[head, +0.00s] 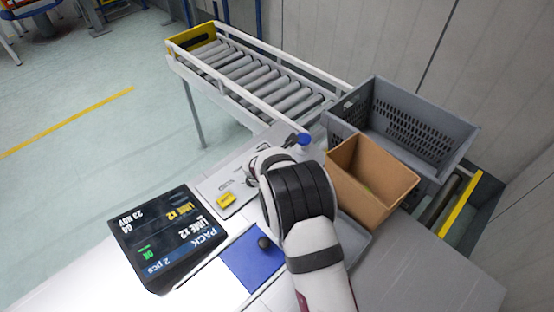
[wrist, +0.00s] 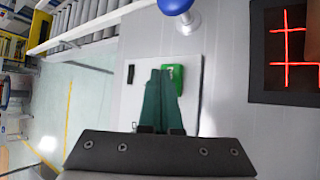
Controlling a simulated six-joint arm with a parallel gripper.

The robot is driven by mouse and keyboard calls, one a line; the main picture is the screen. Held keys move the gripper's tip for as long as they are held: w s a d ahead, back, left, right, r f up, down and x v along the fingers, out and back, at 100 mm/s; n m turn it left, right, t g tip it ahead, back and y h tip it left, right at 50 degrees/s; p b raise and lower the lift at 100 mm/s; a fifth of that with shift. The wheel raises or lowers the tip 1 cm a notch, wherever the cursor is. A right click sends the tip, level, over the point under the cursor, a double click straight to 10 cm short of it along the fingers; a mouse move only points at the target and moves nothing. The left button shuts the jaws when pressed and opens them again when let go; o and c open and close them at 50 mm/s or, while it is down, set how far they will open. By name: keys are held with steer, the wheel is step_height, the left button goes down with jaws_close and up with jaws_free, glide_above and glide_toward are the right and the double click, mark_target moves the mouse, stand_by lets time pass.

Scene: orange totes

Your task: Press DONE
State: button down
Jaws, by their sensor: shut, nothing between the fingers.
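A green button (wrist: 178,74) sits on a light panel (wrist: 190,110) in the wrist view; I cannot read any word on it. My gripper (wrist: 160,72) is shut and empty, its dark green fingers together over the panel. Its tips appear just left of the button and partly cover it; I cannot tell whether they touch. In the head view, my arm hides the fingertips and the button.
A blue knob (head: 303,139) stands beside the panel. A screen (head: 170,240) reads PACK, 2 pcs, LIME x2 and OK. An open carton (head: 365,195) and grey crate (head: 450,150) stand right. A roller conveyor (head: 250,75) lies behind. A blue mat (head: 252,265) is in front.

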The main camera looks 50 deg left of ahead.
steer(key=shift+f, duration=0.5)
stand_by(0.8)
steer(key=shift+r, duration=0.9)
steer(key=shift+r, duration=2.55)
